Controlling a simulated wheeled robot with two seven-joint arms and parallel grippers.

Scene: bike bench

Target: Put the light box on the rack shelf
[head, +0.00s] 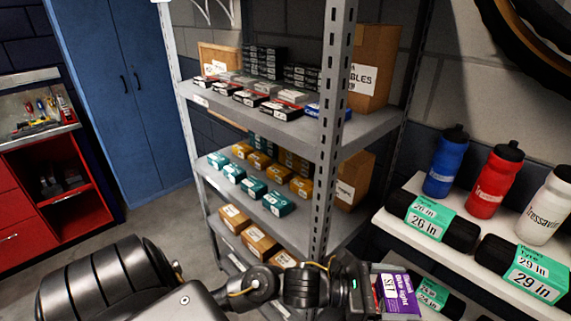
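The light box (399,293) is purple and white with "Bike light" lettering. It is at the bottom of the head view, right of the grey rack's front post. My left gripper (366,286) reaches in from the left along the bottom edge and appears shut on the box's left end; its fingers are dark and hard to make out. The rack shelf unit (318,136) is grey metal. Its upper shelf holds several small boxes, its middle shelf teal and orange boxes, its lower shelf brown boxes. My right gripper is not in view.
A white shelf (395,218) at the right holds blue (446,163), red (494,182) and white (547,207) bottles and rolled tyres with green labels (428,217). A blue cabinet (130,90) and a red tool bench (60,215) stand at the left. Bare floor lies between them and the rack.

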